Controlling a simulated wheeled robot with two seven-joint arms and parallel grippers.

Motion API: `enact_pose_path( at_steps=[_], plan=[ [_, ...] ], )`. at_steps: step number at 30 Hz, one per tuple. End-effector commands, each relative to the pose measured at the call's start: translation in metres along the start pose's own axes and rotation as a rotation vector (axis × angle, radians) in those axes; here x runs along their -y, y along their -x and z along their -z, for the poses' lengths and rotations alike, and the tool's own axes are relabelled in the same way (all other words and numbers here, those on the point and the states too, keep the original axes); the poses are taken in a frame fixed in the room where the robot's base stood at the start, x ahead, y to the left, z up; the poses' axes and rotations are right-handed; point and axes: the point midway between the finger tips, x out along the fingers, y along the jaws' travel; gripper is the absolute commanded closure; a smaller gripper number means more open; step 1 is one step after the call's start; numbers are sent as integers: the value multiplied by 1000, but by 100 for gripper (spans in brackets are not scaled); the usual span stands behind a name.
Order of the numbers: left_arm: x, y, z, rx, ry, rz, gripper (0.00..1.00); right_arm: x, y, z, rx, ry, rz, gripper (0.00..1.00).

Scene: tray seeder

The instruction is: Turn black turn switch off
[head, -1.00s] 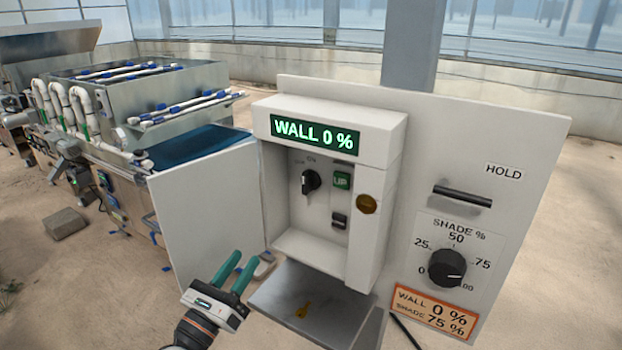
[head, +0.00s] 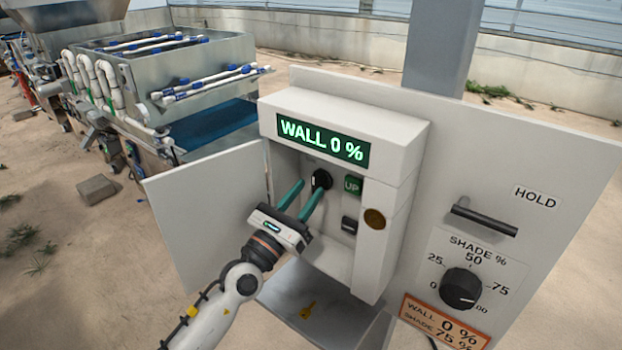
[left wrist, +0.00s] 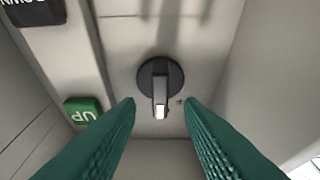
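The black turn switch (head: 321,180) is on the back panel inside the open white control box. In the left wrist view the switch (left wrist: 160,84) is a round black base with a raised handle that has a pale tip, pointing down in that picture. My left gripper (head: 303,193) is inside the box mouth in front of the switch. Its green fingers are open, one on each side of the handle in the wrist view, with gaps between. In the head view a finger partly covers the panel near the switch. My right gripper is not in view.
The box door (head: 205,215) stands open at left. A green UP button (head: 352,185) and a black rocker (head: 349,225) sit right of the switch. Farther right are a HOLD handle (head: 484,217) and a shade knob (head: 461,288). A metal tray (head: 330,307) sticks out below.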

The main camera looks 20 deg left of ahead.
Motion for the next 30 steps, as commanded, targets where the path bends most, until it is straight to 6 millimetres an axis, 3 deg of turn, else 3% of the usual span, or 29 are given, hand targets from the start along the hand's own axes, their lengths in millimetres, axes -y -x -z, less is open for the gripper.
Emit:
enact_pose_path(
  at_steps=[6,15,17,22,30],
  plan=[
    [0,-21,0,0,0,0,65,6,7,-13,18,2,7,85],
    [0,-23,-1,1,0,0,65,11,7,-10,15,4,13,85],
    [0,-23,-1,1,0,0,72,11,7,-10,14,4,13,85],
    [0,-23,-1,1,0,0,100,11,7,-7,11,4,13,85],
    [0,-23,0,1,12,5,100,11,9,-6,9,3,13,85]
  ],
)
